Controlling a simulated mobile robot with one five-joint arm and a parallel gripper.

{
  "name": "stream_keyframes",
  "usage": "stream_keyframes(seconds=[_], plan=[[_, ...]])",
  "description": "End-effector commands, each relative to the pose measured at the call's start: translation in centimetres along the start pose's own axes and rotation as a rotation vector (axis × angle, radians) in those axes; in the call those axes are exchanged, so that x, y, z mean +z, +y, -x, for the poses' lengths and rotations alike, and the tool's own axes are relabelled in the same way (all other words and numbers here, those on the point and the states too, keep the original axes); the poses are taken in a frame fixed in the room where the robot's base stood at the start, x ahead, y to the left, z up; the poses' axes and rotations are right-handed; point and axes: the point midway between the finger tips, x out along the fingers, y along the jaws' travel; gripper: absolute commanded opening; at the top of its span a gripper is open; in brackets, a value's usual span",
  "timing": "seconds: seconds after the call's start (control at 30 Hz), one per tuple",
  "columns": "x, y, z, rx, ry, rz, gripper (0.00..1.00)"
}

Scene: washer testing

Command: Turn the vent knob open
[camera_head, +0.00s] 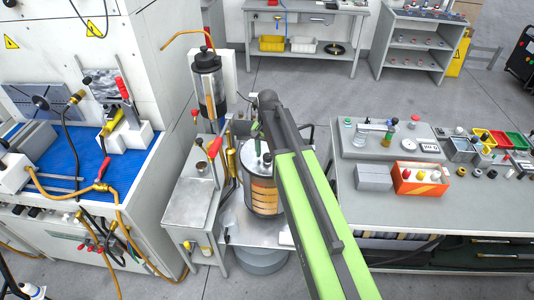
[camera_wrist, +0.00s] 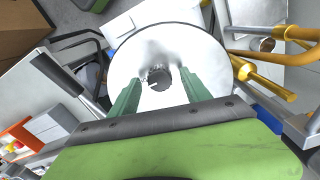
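A metal vessel (camera_head: 262,196) with orange-brown bands stands on a low bench in front of me. Its round white lid (camera_wrist: 122,62) fills the middle of the wrist view. A small dark round feature (camera_wrist: 159,79) sits at the lid's centre; I cannot tell for certain that it is the vent knob. My gripper (camera_wrist: 162,76) points down at the lid with its two green fingers apart, one on each side of that dark feature. Nothing shows clasped between them. Whether the fingertips touch the lid is unclear. In the head view my gripper (camera_head: 258,141) is over the vessel's top.
A dark-capped cylinder (camera_head: 207,82) and a red-handled valve (camera_head: 214,148) stand left of the vessel. Brass pipes (camera_wrist: 282,32) run close beside the lid. Open floor lies behind.

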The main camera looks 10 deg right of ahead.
Motion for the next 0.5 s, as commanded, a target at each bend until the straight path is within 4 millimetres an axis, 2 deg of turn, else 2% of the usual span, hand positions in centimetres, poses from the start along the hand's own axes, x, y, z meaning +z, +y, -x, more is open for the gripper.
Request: stream_keyframes(seconds=[0.27, 0.37, 0.5], plan=[[0.0, 0.0, 0.5, 0.0, 0.001, 0.001, 0.56], [0.0, 0.0, 1.6, 0.0, 0.001, 0.001, 0.56], [0.0, 0.0, 4.1, 0.0, 0.001, 0.001, 0.56]])
